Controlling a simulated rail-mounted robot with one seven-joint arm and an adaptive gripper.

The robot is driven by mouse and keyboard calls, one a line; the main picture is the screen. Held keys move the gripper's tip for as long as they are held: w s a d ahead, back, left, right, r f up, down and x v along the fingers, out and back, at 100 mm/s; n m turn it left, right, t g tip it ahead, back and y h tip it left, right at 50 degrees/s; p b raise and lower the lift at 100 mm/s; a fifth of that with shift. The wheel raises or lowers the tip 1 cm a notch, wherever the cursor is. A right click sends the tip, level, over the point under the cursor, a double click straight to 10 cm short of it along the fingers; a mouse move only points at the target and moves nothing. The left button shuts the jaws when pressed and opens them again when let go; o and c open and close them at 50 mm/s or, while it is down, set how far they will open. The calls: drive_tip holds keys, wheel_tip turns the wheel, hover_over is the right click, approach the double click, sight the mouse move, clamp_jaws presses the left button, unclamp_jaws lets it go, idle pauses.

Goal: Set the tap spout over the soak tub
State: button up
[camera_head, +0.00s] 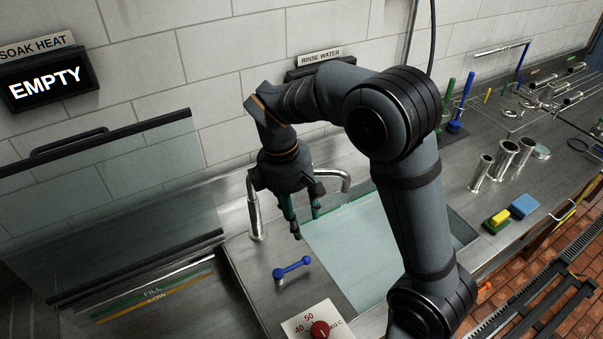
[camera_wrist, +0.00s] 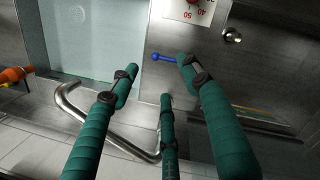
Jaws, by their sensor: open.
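The tap spout (camera_head: 330,175) is a bent silver tube on an upright post (camera_head: 254,212) at the back of the counter. It points right, over the pale rinse basin (camera_head: 350,245); in the wrist view the tube (camera_wrist: 112,137) passes behind my left finger. The soak tub (camera_head: 155,292) is at the left, with green FILL and yellow LOW marks on its inner wall, below a clear panel (camera_head: 110,200). My gripper (camera_head: 305,222) is open and empty, with teal fingers pointing down just right of the post. Its fingers spread apart in the wrist view (camera_wrist: 160,78).
A blue lever (camera_head: 292,268) and a red temperature knob (camera_head: 320,329) sit on the counter strip between tub and basin. A display reading EMPTY (camera_head: 48,84) hangs on the wall. Brushes (camera_head: 462,105), metal cylinders (camera_head: 505,160) and sponges (camera_head: 523,206) stand at the right.

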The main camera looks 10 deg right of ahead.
drive_tip(key=w+d+r+n+t+y+b, duration=0.1)
drive_tip(key=w+d+r+b, duration=0.1)
drive_tip(key=w+r, duration=0.4)
drive_tip(key=w+d+r+n+t+b, duration=0.1)
drive_tip(key=w+d+r+t, duration=0.15)
drive_tip(key=w, duration=0.65)
drive_tip(key=shift+g, duration=0.45)
drive_tip(key=x, duration=0.4)
drive_tip(key=b+x, duration=0.1)
drive_tip(key=x, duration=0.4)
drive_tip(key=shift+s+a+f, duration=0.1)
drive_tip(key=shift+a, duration=0.1)
drive_tip(key=shift+c, duration=0.6)
clamp_jaws()
